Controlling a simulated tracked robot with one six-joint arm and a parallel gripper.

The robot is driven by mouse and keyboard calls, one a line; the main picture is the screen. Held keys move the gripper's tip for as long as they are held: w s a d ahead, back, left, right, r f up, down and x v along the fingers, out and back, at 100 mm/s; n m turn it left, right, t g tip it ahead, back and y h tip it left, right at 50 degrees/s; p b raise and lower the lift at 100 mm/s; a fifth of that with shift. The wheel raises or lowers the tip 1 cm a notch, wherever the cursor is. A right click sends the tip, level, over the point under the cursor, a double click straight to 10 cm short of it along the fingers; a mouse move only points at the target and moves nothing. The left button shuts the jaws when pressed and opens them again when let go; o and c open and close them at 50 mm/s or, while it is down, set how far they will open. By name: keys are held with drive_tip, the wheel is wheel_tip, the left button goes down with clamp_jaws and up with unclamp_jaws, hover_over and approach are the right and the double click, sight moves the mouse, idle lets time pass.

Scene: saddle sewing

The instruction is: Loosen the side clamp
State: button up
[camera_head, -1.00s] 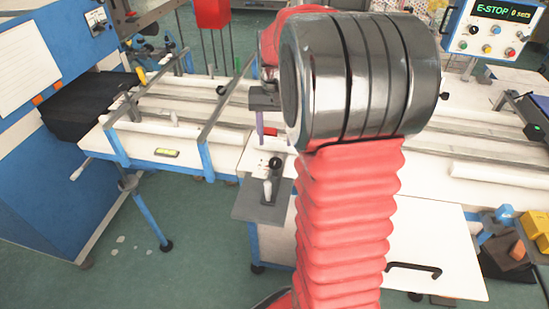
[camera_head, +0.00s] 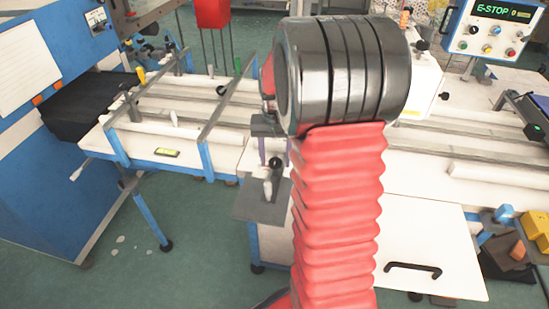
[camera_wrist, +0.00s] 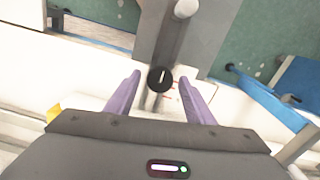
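The side clamp shows in the head view as a small black knob (camera_head: 275,163) and a pale upright handle (camera_head: 267,187) on a dark grey plate (camera_head: 255,208) at the table's front side. In the wrist view the black knob (camera_wrist: 160,79), with a white line on its top, lies between my fingertips, and the pale handle end (camera_wrist: 185,9) is beyond. My gripper (camera_wrist: 160,76) has two purple fingers, spread apart with gaps on both sides of the knob. I cannot tell how high the fingertips are above it. In the head view my arm hides most of my gripper.
The long white table with blue frame and grey rails (camera_head: 190,125) runs left and right of the clamp. A white door with a black handle (camera_head: 413,267) is below right. A control box reading E-STOP (camera_head: 497,30) stands at upper right. Green floor is open in front.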

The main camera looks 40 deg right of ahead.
drive_tip(key=c, duration=0.9)
drive_tip(key=shift+a, duration=0.15)
drive_tip(key=shift+c, duration=0.2)
